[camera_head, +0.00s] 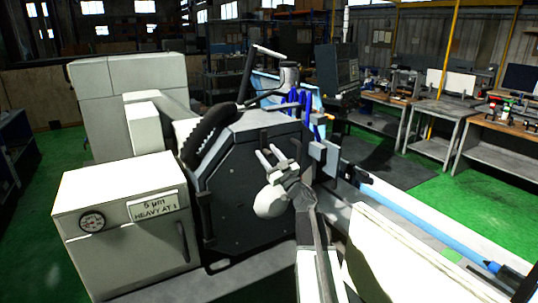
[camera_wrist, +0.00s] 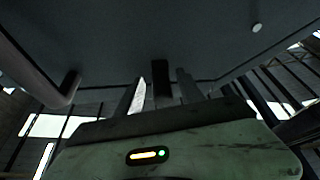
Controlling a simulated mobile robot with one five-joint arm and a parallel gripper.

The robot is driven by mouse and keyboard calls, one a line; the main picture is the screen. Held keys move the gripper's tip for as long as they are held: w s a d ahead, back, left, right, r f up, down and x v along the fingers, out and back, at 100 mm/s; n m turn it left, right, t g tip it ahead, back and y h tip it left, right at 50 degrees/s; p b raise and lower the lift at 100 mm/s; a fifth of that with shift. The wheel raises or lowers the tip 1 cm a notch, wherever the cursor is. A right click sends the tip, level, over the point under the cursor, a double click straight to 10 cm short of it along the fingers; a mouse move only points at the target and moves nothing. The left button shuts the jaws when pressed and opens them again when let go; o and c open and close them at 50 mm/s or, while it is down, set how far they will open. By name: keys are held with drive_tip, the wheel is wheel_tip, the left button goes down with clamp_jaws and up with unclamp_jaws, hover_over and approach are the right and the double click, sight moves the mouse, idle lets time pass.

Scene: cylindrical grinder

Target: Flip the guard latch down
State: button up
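The guard is a large dark panel (camera_head: 245,200) on the front of the grinder, and its dark face fills the top of the wrist view (camera_wrist: 150,35). My gripper (camera_head: 271,156) is in front of the guard's upper right part, with its fingers apart. In the wrist view my gripper (camera_wrist: 162,92) has one finger on each side of a narrow dark upright block (camera_wrist: 162,78), which looks like the guard latch. Gaps show on both sides of the block. I cannot make out the latch clearly in the head view.
A white cabinet (camera_head: 125,225) with a gauge stands left of the guard. Blue hoses (camera_head: 297,98) and a blue rod (camera_head: 420,215) are to the right. A dark bar (camera_wrist: 62,92) shows at the left of the wrist view.

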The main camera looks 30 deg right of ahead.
drive_tip(key=shift+s, duration=0.1)
drive_tip(key=b+v, duration=0.3)
drive_tip(key=v, duration=0.4)
drive_tip(key=shift+s+f, duration=0.15)
drive_tip(key=shift+s, duration=0.2)
